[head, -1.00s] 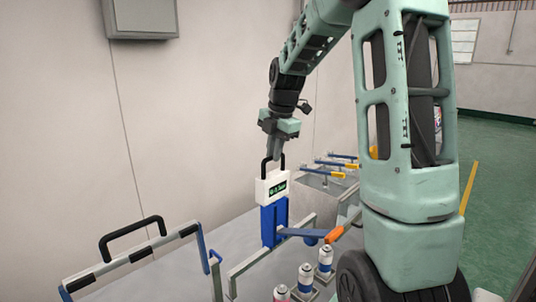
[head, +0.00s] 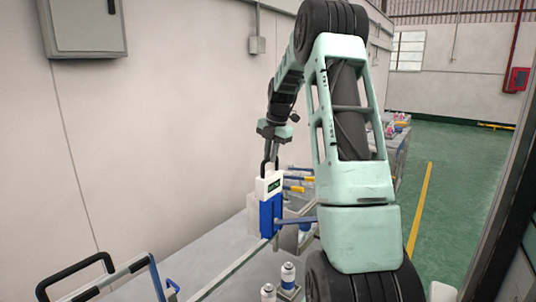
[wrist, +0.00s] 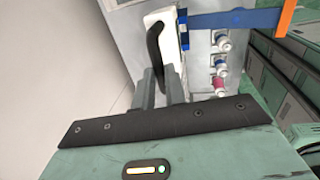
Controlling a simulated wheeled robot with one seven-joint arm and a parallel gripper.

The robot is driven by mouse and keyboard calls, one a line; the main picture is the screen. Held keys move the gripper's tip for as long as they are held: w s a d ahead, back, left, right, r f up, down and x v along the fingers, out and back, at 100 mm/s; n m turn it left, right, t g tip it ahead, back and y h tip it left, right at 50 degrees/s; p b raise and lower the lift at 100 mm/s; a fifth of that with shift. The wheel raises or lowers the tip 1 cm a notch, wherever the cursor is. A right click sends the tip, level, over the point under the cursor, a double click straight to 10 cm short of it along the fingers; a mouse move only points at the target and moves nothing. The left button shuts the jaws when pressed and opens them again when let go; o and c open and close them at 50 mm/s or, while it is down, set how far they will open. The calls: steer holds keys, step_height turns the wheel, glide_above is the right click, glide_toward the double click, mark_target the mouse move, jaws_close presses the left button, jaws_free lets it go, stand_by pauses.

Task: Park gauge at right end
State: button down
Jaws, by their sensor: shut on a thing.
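The gauge (head: 269,207) has a white head with a small dark display, a blue body and a black loop handle (head: 269,166). It stands upright at the far part of the long grey rail (head: 238,272). A blue arm reaches right from it, partly hidden by my arm. My gripper (head: 270,157) is above it, shut on the handle. In the wrist view my gripper fingers (wrist: 160,92) are around the black handle (wrist: 156,48), with the white head (wrist: 163,24) beyond. The blue arm (wrist: 235,19) and its orange end (wrist: 286,17) show there.
Capped cans (head: 288,276) stand in holders beside the rail; several cans (wrist: 221,65) show in the wrist view. A striped frame with a black handle (head: 82,272) is at the near left. Blue-and-yellow bars (head: 296,180) lie beyond the gauge. The wall is close on the left.

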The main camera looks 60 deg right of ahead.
steer(key=shift+d+r, duration=0.1)
steer(key=shift+d, duration=0.15)
steer(key=c, duration=1.5)
jaws_free()
steer(key=shift+d, duration=0.1)
steer(key=shift+o, duration=0.2)
steer(key=shift+s+r, duration=0.1)
steer(key=shift+r, duration=0.25)
steer(key=s+r+b, duration=0.3)
steer(key=r, duration=1.3)
steer(key=shift+s+a+r+b, duration=0.15)
steer(key=shift+a+b, duration=0.1)
steer(key=shift+b, duration=0.05)
